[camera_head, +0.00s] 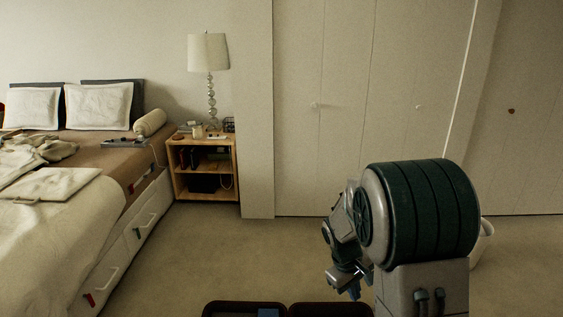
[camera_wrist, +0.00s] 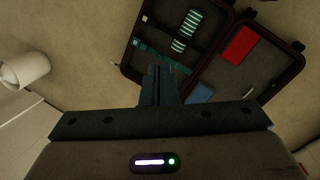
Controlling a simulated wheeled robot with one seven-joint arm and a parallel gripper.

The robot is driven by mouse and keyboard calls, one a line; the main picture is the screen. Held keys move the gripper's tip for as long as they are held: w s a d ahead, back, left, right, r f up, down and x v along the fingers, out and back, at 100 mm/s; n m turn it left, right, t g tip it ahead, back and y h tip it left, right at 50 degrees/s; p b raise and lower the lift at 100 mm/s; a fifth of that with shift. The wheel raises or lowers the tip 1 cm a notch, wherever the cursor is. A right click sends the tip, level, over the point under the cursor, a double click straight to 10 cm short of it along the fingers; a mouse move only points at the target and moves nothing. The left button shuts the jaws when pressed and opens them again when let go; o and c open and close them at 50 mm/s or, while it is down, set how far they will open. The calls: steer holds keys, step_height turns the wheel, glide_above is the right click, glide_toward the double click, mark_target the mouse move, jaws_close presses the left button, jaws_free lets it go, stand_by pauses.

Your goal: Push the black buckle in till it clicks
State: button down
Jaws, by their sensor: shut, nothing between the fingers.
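An open suitcase lies on the floor, its dark rim (camera_head: 228,306) showing at the bottom of the head view. The wrist view shows both halves, with a brown-edged shell (camera_wrist: 291,78). A dark teal strap (camera_wrist: 150,47) crosses the left half, where a striped teal-and-white item (camera_wrist: 186,31) lies. The black buckle is too dark and small to make out for certain. My gripper (camera_wrist: 160,70) is shut and empty, its fingers seen over the suitcase's near side. In the head view my gripper (camera_head: 352,287) hangs low, right of centre, above the suitcase level.
A red item (camera_wrist: 239,45) and a blue item (camera_wrist: 201,93) lie in the right half. A white basket (camera_head: 486,243) stands on the floor to the right. A bed (camera_head: 75,215) and nightstand (camera_head: 205,168) stand left. The carpet (camera_head: 215,250) between is clear.

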steer(key=s+a+r+m+t+y+p, duration=0.1)
steer(key=s+r+m+p, duration=0.2)
steer(key=s+r+p, duration=0.3)
steer(key=s+a+r+m+t+y+p, duration=0.1)
steer(key=s+a+r+m+y+p, duration=0.1)
steer(key=s+r+p, duration=0.5)
steer(key=s+r, duration=0.3)
steer(key=r, duration=0.4)
steer(key=s+r+m, duration=0.1)
steer(key=s+r, duration=0.2)
steer(key=r, duration=0.4)
steer(key=shift+s+a+r+t, duration=0.15)
steer(key=shift+s+a+t, duration=0.1)
steer(key=shift+s+t, duration=0.15)
